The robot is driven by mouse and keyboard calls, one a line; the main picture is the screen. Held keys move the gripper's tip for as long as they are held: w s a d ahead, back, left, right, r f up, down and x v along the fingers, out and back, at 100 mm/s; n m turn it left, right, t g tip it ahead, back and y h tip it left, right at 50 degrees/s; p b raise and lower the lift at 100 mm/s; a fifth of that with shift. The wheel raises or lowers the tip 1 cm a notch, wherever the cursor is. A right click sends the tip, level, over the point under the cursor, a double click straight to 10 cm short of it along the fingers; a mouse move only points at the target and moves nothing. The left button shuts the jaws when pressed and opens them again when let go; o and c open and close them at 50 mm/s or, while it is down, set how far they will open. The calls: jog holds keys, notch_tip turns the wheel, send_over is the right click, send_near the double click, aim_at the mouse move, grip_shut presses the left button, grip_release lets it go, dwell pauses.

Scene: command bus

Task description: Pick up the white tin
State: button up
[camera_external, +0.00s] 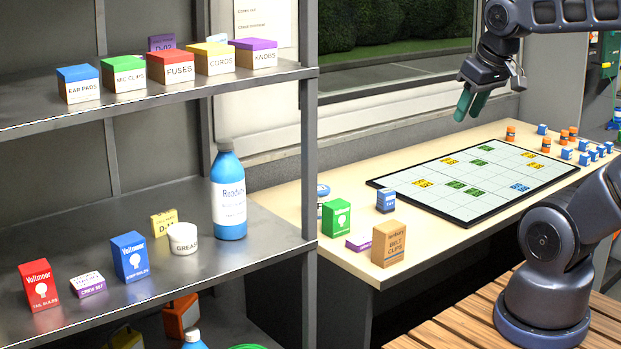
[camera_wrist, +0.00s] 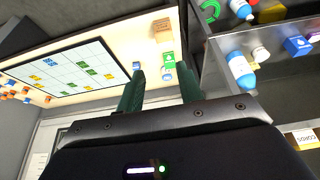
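The white tin (camera_external: 183,238) is a small round tin marked "GREASE". It stands upright on the lower metal shelf, between the blue bulb box and the blue bottle. It also shows in the wrist view, small, at the right beside the bottle (camera_wrist: 261,53). My gripper (camera_external: 469,112) is far to the right of the tin, in the air above the back of the wooden table. In the wrist view my gripper (camera_wrist: 160,69) has its two green fingers apart with nothing held between them.
On the lower shelf (camera_external: 120,262), the blue bottle (camera_external: 229,192) stands right of the tin. The blue box (camera_external: 130,257) and a yellow card (camera_external: 163,223) are at its left. The upper shelf (camera_external: 140,98) and a post (camera_external: 309,150) bound the space. The table holds a grid board (camera_external: 475,180) and boxes.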

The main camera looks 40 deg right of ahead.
dwell(0.4)
jog(key=o, duration=1)
jog(key=shift+o, duration=0.2)
